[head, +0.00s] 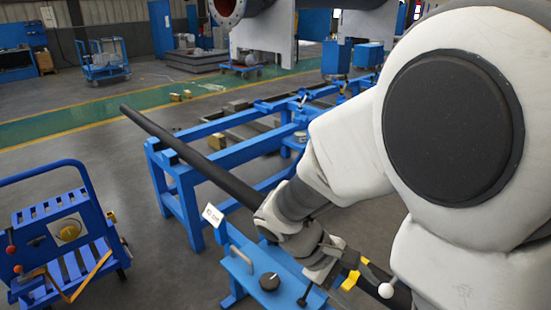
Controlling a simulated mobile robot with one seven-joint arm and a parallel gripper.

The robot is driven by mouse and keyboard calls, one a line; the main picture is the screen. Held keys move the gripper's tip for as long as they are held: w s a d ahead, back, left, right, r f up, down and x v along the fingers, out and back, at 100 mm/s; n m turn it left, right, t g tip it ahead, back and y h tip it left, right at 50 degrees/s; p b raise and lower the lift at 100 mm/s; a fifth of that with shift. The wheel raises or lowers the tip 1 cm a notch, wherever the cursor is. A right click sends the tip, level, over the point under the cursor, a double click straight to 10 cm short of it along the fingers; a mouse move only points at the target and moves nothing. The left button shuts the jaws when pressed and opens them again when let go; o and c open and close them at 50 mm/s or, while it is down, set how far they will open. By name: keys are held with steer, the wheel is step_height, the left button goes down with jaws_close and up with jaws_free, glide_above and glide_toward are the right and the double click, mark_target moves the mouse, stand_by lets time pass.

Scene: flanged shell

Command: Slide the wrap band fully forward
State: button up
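I cannot make out a wrap band for certain in the head view. My gripper (345,272) is at the lower middle, beyond my white arm, low over a blue bench top (240,270). Yellow parts show at its end, close to a dark bar and a lever with a white ball knob (386,290). My arm hides much of this spot, so whether the fingers hold anything is unclear. A flanged shell (260,8), a large dark pipe with a reddish flange ring, lies far off at the top.
A long black bar (185,150) slants from upper left down to my wrist. A blue frame (190,195) stands behind it. The blue bench carries a black knob (269,281) and a grey handle. A blue cart (65,240) is at left. Grey floor is clear between cart and frame.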

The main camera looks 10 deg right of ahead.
steer(key=w+f+n+t+h+b, duration=0.2)
steer(key=w+f+n+h, duration=0.15)
steer(key=f, duration=0.35)
steer(key=w+f+n+t+h+b, duration=0.1)
steer(key=w+f+n+h+b, duration=0.1)
steer(key=w+f+n+h, duration=0.3)
steer(key=n+t+y+b, duration=0.3)
steer(key=n+t+b, duration=0.1)
steer(key=n+t, duration=0.65)
glide_toward(348, 285)
steer(key=b+x, duration=0.2)
steer(key=x, duration=0.6)
steer(key=shift+w+f, duration=0.2)
steer(key=shift+w, duration=0.05)
steer(key=shift+g+h, duration=0.25)
jaws_close()
